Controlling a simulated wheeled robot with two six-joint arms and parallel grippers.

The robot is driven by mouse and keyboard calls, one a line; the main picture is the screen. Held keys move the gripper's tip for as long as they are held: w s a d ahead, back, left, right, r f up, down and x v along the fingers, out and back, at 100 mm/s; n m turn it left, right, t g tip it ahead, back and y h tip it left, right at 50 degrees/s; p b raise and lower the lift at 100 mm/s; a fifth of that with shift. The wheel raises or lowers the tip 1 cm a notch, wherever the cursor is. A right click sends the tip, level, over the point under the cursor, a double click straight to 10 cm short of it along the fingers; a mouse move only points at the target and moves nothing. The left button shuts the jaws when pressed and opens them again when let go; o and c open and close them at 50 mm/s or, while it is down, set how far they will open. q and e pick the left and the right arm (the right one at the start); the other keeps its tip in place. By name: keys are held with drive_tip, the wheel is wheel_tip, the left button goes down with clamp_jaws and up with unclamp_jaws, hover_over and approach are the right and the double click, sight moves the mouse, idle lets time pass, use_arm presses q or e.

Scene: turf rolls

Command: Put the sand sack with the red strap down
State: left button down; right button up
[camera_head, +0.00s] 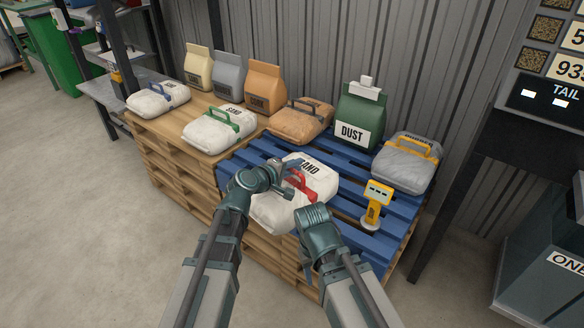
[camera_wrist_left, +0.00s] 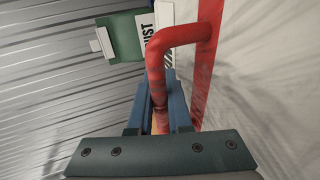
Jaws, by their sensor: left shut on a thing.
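The white sand sack with the red strap (camera_head: 268,211) is at the near edge of the blue pallet (camera_head: 349,239), partly hidden by my arms. I cannot tell whether it rests on the pallet or hangs just above it. My left gripper (camera_head: 293,178) is shut on its red handle. In the left wrist view the red handle (camera_wrist_left: 178,36) runs down between the fingers of my left gripper (camera_wrist_left: 160,118). My right gripper (camera_head: 312,215) is at the sack's near right side; its fingers are hidden.
A yellow device (camera_head: 376,199), a grey sack with a yellow strap (camera_head: 402,168) and a green dust bag (camera_head: 359,116) stand on the blue pallet's right. A tan sack (camera_head: 301,122) is behind. The wooden pallet at left holds a green-strapped sand sack (camera_head: 218,127) and several others.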

sight(293, 177)
use_arm(q)
wheel_tip(293, 177, down, 4)
drive_tip(key=b, duration=0.3)
drive_tip(key=shift+r+b, duration=0.25)
drive_tip(key=shift+b, duration=0.05)
drive_tip(key=c, duration=1.3)
unclamp_jaws()
drive_tip(key=shift+f, duration=0.1)
drive_tip(key=o, duration=0.5)
drive_tip(key=shift+c, duration=0.2)
drive_tip(key=shift+r, duration=0.2)
